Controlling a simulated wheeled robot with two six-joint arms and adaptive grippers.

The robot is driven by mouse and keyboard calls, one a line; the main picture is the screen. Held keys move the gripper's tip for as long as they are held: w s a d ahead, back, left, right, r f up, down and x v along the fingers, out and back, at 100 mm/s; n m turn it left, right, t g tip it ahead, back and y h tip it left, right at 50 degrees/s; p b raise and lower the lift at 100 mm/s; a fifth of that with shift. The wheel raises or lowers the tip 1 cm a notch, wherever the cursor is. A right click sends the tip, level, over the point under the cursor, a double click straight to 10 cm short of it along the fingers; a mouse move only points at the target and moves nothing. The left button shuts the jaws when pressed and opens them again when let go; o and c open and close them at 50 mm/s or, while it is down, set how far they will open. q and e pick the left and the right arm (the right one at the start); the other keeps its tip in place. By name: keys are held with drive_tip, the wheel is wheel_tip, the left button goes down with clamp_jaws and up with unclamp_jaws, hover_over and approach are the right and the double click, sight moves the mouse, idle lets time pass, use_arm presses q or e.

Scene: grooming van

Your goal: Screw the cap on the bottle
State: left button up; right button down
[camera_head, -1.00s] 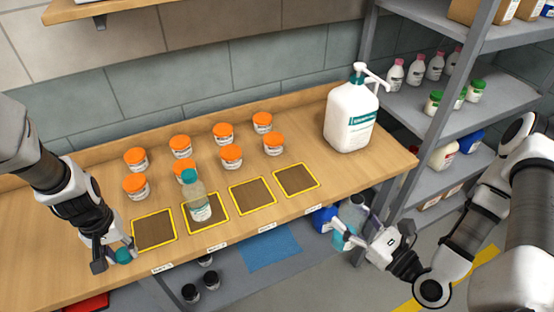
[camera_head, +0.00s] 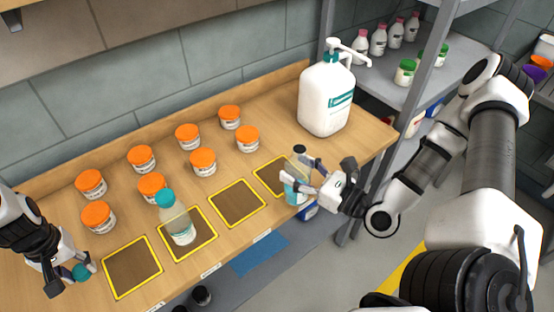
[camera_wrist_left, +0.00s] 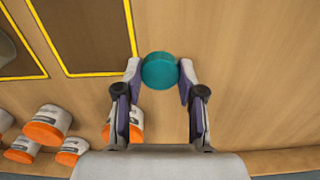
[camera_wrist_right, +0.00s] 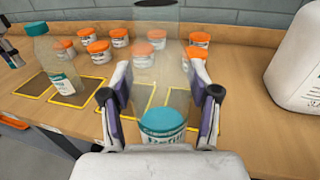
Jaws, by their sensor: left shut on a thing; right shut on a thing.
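My left gripper (camera_head: 80,272) is shut on a teal cap (camera_wrist_left: 160,70), low over the bench left of the first mat. The cap also shows in the head view (camera_head: 81,271). My right gripper (camera_head: 307,180) is shut on a clear bottle (camera_head: 296,188), held roughly upright at the bench's front edge by the fourth mat. Another clear bottle (camera_head: 179,224) with a teal cap (camera_head: 165,198) stands on the second mat. Cap and held bottle are far apart.
Several orange-lidded jars (camera_head: 188,137) stand along the bench behind the yellow-edged mats (camera_head: 237,203). A large white pump bottle (camera_head: 327,98) stands at the bench's right end. A grey shelf unit (camera_head: 385,75) with bottles stands to the right. The third mat is bare.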

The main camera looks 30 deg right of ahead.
use_arm(q)
wheel_tip(320, 180, down, 2)
drive_tip(key=shift+d+b, duration=0.1)
drive_tip(key=shift+b, duration=0.4)
use_arm(e)
drive_tip(key=shift+w+d+f, duration=0.25)
drive_tip(key=shift+w+f, duration=0.05)
drive_tip(key=shift+w, duration=0.25)
use_arm(q)
drive_tip(key=shift+s+d, duration=0.1)
drive_tip(key=shift+s, duration=0.15)
use_arm(e)
drive_tip(key=shift+w+d+r, duration=0.2)
drive_tip(key=shift+w, duration=0.05)
use_arm(q)
drive_tip(key=shift+w+r, duration=0.15)
drive_tip(key=shift+w, duration=0.05)
drive_tip(key=shift+s, duration=0.1)
drive_tip(key=shift+s+r, duration=0.1)
drive_tip(key=shift+r, duration=0.05)
use_arm(e)
drive_tip(key=w+d, duration=0.2)
drive_tip(key=w, duration=0.7)
drive_tip(key=shift+f, duration=0.3)
